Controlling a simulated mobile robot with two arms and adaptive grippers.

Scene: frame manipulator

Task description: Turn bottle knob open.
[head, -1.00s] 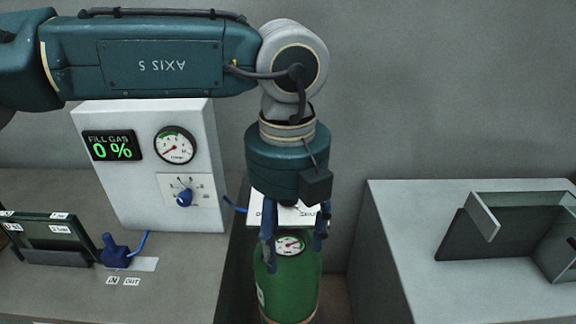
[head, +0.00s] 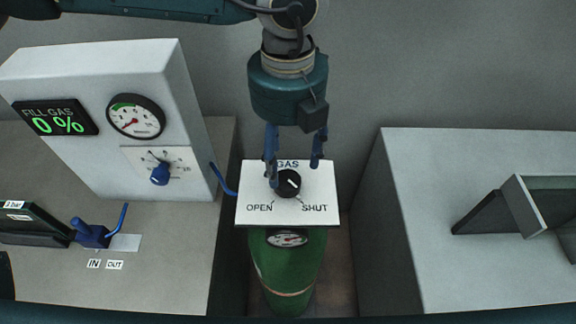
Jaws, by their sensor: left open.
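The bottle knob (head: 289,183) is a round black dial with a pale pointer mark, on a white panel (head: 318,182) marked GAS, OPEN and SHUT. The panel sits above a green gas bottle (head: 287,270) with a small gauge (head: 286,239). The pointer mark slants towards the lower right, on the SHUT side. My left gripper (head: 294,174) is open, with its two blue fingers pointing down over the panel; one finger is close to the knob's upper left. I cannot tell whether it touches. The right gripper is not in view.
A white cabinet (head: 90,75) at left bears a FILL GAS 0 % display (head: 55,117), a gauge (head: 135,118) and a blue knob (head: 161,174). A blue lever (head: 92,234) stands on the left bench. A grey block (head: 425,260) with a frame fixture (head: 515,205) is at right.

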